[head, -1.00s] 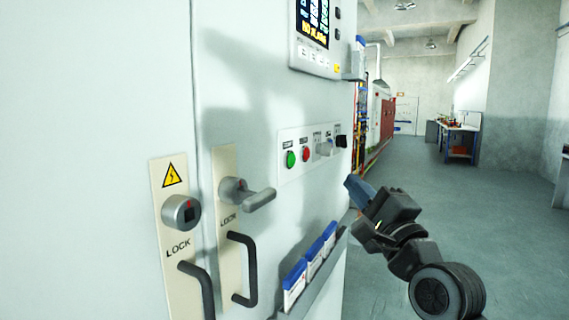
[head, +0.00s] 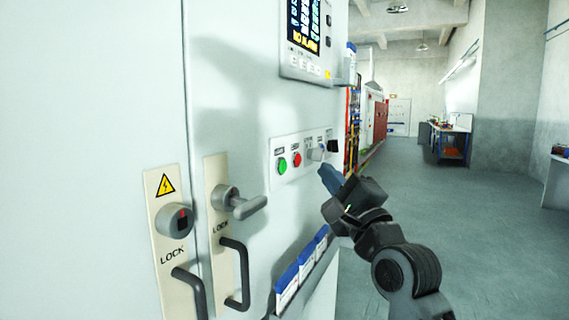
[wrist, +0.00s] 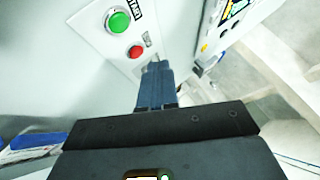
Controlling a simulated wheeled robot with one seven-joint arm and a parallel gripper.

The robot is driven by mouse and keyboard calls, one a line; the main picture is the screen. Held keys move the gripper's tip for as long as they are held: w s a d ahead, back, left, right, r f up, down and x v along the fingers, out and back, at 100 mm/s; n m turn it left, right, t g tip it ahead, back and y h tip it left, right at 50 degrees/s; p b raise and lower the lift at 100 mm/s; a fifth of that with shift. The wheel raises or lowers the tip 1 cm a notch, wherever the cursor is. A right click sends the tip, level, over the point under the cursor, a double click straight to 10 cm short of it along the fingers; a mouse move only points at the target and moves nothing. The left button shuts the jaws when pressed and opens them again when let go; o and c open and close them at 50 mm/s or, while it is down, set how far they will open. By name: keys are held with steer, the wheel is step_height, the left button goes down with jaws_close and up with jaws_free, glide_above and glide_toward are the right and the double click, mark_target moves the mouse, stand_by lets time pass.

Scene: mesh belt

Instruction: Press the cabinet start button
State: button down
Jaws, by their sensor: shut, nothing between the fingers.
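The green start button (head: 282,166) sits at the left end of a white control panel (head: 275,184) on the cabinet (head: 230,100), with a red button (head: 297,160) to its right. In the wrist view the green button (wrist: 118,22) is at the upper left under a START label, and the red button (wrist: 135,52) is just above the fingertips. My gripper (head: 329,174) is shut and empty, its blue fingers at the right end of the panel, below the switches. It also shows in the wrist view (wrist: 157,68). I cannot tell whether the fingertips touch the panel.
A grey door handle (head: 240,204) sticks out left of the panel, above a black pull handle (head: 238,275). A rack (head: 307,280) with blue-topped folders is below the panel. A display (head: 310,35) hangs above.

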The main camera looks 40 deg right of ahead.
mark_target(282, 166)
steer(key=shift+w+a+p, duration=0.3)
steer(key=shift+w+p, duration=0.1)
steer(key=shift+w, duration=0.45)
steer(key=shift+w+a+p, duration=0.35)
steer(key=shift+w+p, duration=0.1)
steer(key=shift+w, duration=0.4)
steer(key=shift+w+a+p, duration=0.3)
steer(key=shift+w+p, duration=0.1)
steer(key=shift+w, duration=0.45)
steer(key=shift+w, duration=0.1)
steer(key=shift+w+a+p, duration=0.15)
steer(key=shift+w+p, duration=0.15)
steer(key=shift+p, duration=0.15)
steer(key=shift+w+a+p, duration=0.15)
steer(key=shift+w+p, duration=0.15)
steer(key=shift+w, duration=0.15)
stand_by(0.8)
steer(key=shift+s, duration=0.1)
steer(key=shift+s+d, duration=0.3)
steer(key=shift+s, duration=0.45)
